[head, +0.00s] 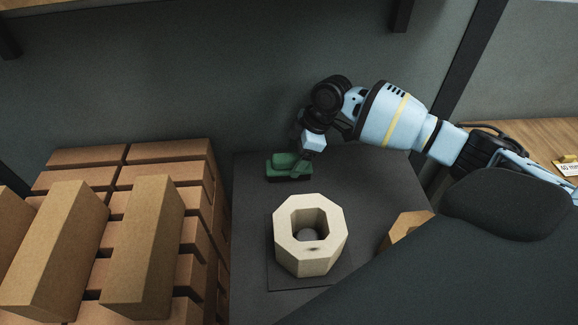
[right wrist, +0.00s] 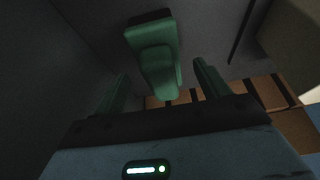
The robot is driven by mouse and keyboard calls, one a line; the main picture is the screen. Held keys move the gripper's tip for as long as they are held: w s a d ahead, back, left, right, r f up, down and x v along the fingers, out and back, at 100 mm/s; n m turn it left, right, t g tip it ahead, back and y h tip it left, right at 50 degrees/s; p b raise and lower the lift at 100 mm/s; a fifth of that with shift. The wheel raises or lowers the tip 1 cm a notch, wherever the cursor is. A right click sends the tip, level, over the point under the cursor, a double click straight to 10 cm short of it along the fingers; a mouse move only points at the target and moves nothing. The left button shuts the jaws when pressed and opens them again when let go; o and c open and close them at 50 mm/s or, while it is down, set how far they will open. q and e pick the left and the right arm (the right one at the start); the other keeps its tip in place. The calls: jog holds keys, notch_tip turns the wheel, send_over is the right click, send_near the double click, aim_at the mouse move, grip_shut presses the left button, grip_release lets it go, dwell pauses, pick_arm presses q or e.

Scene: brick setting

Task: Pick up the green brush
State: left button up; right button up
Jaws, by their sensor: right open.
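The green brush (head: 283,166) lies on the dark grey tabletop (head: 252,215), near its back edge. My right gripper (head: 301,148) is just above and beside the brush, pointing down, and its fingertips are hard to make out in the head view. In the right wrist view, the brush (right wrist: 156,55) shows ahead, roughly between the two spread fingers of the open, empty right gripper (right wrist: 161,85). Whether a finger touches the brush cannot be told. My left gripper is not in view.
A pale octagonal block (head: 338,235) with a central hole stands on a dark plate in front of the brush. Stacked bricks (head: 88,155) fill the left. A tan block (head: 396,232) is at the right. A grey wall (head: 200,80) rises behind.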

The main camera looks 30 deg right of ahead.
aim_at(287, 166)
jog(key=x, duration=0.4)
jog(key=shift+w+a, duration=0.1)
jog(key=shift+a, duration=0.3)
jog(key=c, duration=1.2)
